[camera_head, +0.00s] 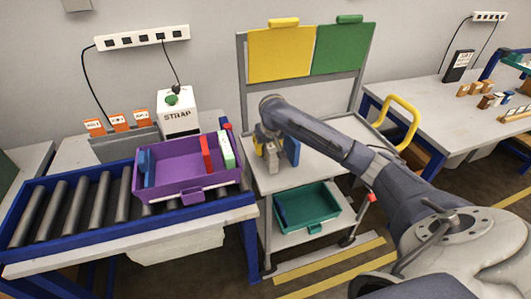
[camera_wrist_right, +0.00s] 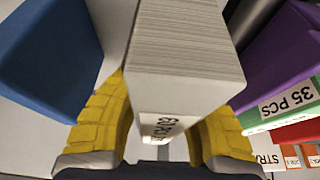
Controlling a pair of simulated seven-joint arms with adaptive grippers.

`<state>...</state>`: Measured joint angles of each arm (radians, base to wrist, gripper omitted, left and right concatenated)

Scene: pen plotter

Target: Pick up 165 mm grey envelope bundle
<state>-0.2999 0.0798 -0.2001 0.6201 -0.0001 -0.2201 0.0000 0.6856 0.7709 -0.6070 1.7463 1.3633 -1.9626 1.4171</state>
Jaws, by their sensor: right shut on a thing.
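The grey envelope bundle (camera_wrist_right: 185,45) lies between the yellow fingers of my right gripper (camera_wrist_right: 165,130) in the right wrist view, with paper edges and a partly covered printed label showing. In the head view the grey bundle (camera_head: 272,160) is upright over the top shelf of the cart, below my right gripper (camera_head: 265,148). The fingers are shut on it, one on each side. I cannot tell whether its lower end touches the shelf. My left gripper is not in view.
A blue block (camera_head: 292,152) stands close beside the bundle on the cart (camera_head: 320,176). A purple tote (camera_head: 178,188) with blue, red and green-white bundles sits on the roller conveyor (camera_head: 68,212) at left. A teal tray (camera_head: 318,225) is on the lower shelf. Yellow and green panels stand behind.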

